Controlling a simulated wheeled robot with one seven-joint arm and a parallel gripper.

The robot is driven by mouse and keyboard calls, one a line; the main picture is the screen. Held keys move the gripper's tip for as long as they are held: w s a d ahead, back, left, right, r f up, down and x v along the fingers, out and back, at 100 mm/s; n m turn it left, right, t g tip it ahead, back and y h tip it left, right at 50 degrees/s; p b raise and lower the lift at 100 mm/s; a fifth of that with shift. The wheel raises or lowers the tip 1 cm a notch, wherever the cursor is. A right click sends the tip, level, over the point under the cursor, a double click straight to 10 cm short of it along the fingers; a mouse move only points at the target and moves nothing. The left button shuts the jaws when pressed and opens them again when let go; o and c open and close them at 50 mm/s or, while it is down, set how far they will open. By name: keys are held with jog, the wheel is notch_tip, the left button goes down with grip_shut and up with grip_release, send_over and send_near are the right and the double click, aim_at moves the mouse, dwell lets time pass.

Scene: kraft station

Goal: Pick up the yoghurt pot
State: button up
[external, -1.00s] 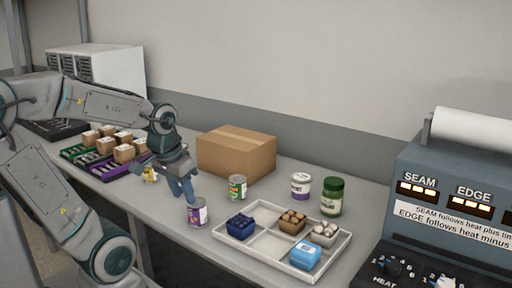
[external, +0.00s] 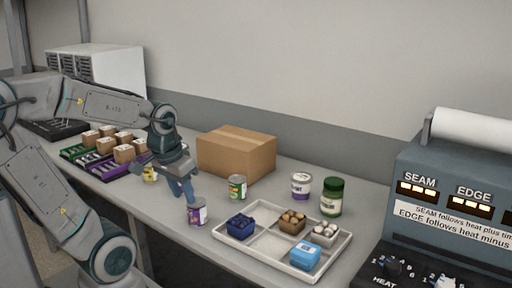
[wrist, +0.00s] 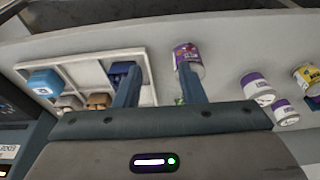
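A white pot with a purple label band and pale lid (external: 301,186) stands behind the tray, beside a green jar; it looks like a yoghurt pot. In the wrist view two more white pots with purple bands, one (wrist: 257,88) and another (wrist: 284,112), stand right of my fingers; the arm seems to hide them in the external view. My gripper (wrist: 159,85) is open and empty, its two blue fingers apart, pointing down above the table. A purple-labelled tin (external: 197,213) stands just below and beside the fingertips; in the wrist view it (wrist: 187,56) shows by the right finger.
A divided tray (external: 232,242) holds small coloured boxes. A green-labelled tin (external: 237,187), a green-lidded jar (external: 331,198) and a yellow tin (wrist: 306,79) stand nearby. A cardboard box (external: 236,153) is behind. A sealing machine (external: 450,215) stands right.

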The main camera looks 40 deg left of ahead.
jog(key=o, duration=1.2)
